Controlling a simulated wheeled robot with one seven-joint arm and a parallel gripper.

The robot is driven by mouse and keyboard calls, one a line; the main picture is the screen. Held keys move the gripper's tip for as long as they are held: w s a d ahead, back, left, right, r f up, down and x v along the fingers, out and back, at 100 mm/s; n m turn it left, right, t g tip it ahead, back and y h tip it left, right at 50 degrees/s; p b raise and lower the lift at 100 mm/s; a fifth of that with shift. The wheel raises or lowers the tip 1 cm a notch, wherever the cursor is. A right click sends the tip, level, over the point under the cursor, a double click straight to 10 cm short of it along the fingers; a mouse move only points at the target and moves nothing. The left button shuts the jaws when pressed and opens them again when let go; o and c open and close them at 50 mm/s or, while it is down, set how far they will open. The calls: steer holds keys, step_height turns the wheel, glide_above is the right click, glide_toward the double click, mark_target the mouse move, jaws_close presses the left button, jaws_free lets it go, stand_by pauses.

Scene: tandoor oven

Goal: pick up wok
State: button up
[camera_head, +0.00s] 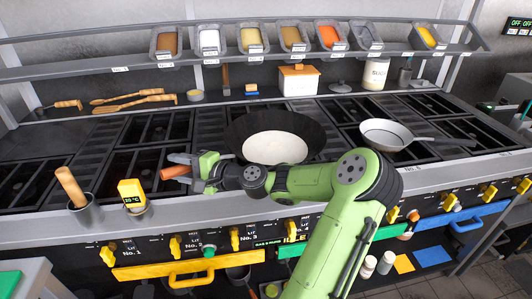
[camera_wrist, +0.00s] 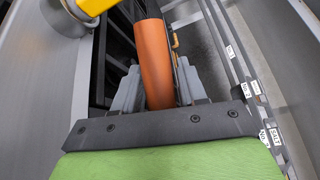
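A large dark wok (camera_head: 317,134) stands on the black stove grates in the middle of the head view. Its pale, round inside bottom faces me. My gripper (camera_head: 178,170) is low on the wok's left side, its fingers pointing left. An orange-brown round handle (camera_head: 174,172) sticks out between the fingertips. In the wrist view, this handle (camera_wrist: 155,62) runs between the two grey fingers (camera_wrist: 158,85), very close to both. I cannot tell whether they press on it. Where the handle joins is hidden behind my gripper.
A light frying pan (camera_head: 386,134) stands to the right. A yellow thermometer (camera_head: 131,192) and a metal cup with a wooden handle (camera_head: 84,209) stand front left. Knobs line the front edge. A shelf of ingredient bins (camera_head: 208,40) spans the back.

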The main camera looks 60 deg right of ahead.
jaws_close()
stand_by(1.0)
